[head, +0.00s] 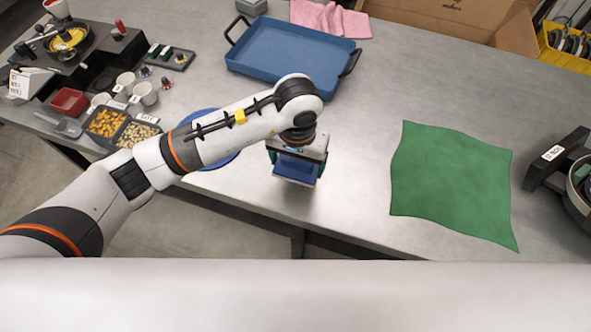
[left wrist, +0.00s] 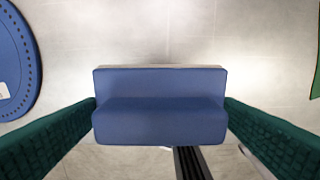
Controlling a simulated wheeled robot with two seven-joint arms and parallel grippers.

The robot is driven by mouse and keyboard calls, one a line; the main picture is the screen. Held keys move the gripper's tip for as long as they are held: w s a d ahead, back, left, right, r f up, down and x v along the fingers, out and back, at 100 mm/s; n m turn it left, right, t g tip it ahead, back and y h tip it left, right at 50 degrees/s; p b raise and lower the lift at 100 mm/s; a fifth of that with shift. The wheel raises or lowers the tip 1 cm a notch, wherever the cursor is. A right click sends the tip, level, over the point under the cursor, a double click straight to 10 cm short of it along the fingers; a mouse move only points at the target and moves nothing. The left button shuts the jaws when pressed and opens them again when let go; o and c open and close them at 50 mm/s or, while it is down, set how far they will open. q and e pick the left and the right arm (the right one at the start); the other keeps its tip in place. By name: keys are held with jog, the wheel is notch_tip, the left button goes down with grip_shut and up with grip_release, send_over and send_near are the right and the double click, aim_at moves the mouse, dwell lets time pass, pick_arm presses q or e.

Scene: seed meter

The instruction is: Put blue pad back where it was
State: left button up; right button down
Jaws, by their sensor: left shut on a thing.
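The blue pad (left wrist: 160,108) is a blue block with a step across it, seen large in the left wrist view. My left gripper (head: 297,160) is shut on it, with a dark green finger at each side of the pad. In the head view the pad (head: 296,168) shows under the gripper, near the table's front edge. I cannot tell whether it touches the table. A round blue disc (head: 222,158) lies left of the gripper, partly hidden behind my left arm; its edge also shows in the left wrist view (left wrist: 14,60). My right gripper is not in view.
A blue tray (head: 238,60) with dark handles stands at the back. A green cloth (head: 450,180) lies to the right, with clear table between it and the gripper. Food bins (head: 105,122) and cups stand at the left. Dark equipment (head: 560,155) stands at the right edge.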

aim_at(297, 171)
pick_arm(q)
notch_tip(297, 171, down, 4)
jog(key=shift+p, duration=0.55)
jog(key=shift+f, duration=0.4)
jog(key=shift+f, duration=0.15)
jog(key=o, duration=0.7)
